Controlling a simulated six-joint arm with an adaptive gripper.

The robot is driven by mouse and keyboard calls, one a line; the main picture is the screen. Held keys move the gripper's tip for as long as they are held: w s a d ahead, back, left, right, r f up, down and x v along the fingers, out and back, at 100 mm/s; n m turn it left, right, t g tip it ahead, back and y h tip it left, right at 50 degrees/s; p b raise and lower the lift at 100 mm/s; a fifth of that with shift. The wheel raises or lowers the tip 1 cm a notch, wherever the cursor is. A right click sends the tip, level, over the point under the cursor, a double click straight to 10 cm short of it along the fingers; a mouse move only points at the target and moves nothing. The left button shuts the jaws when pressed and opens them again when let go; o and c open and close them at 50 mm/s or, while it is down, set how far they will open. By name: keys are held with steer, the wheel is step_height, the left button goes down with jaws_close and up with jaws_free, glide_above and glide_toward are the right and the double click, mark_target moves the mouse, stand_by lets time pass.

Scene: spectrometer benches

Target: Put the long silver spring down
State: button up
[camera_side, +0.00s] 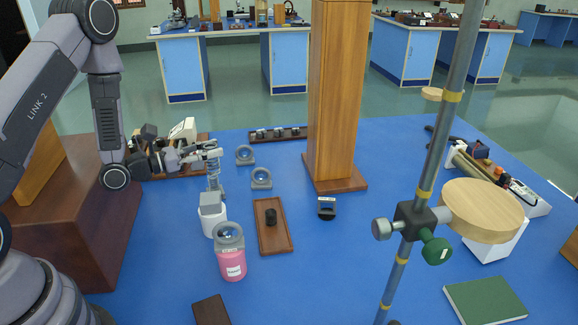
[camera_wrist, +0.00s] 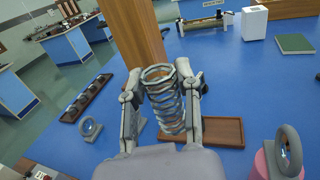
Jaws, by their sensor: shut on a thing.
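The long silver spring (camera_side: 214,175) hangs upright from my gripper (camera_side: 212,150) in the side view. In the wrist view the spring (camera_wrist: 167,108) stands between the two fingers of my gripper (camera_wrist: 163,88), which are shut on its upper part. Its lower end is close behind a grey block on a white jar in the side view. I cannot tell whether the lower end touches anything.
The grey block (camera_side: 210,201) tops the white jar (camera_side: 214,224). A pink jar (camera_side: 232,265) carries a grey ring piece (camera_side: 229,235). A brown tray (camera_side: 284,238) holds a dark cylinder (camera_side: 270,217). A wooden pillar (camera_side: 337,100) stands behind. Blue bench (camera_side: 350,265) is bare right of the tray.

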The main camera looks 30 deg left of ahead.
steer(key=w+d+f+m+g+h, duration=0.2)
steer(key=w+d+f, duration=0.15)
steer(key=d, duration=0.75)
steer(key=w+d+f+m+g+h, duration=0.2)
steer(key=w+d+f+g+h, duration=0.15)
steer(key=d, duration=0.75)
steer(key=w+d+f+m+g+h, duration=0.15)
steer(key=d+f, duration=0.35)
steer(key=d, duration=0.6)
steer(key=shift+m, duration=0.35)
steer(key=shift+w+a+f, duration=0.1)
steer(key=shift+w+f, duration=0.1)
steer(key=shift+f, duration=1.3)
steer(key=shift+w+f, duration=0.15)
steer(key=shift+f, duration=1.3)
steer(key=shift+f, duration=0.55)
steer(key=o, duration=1)
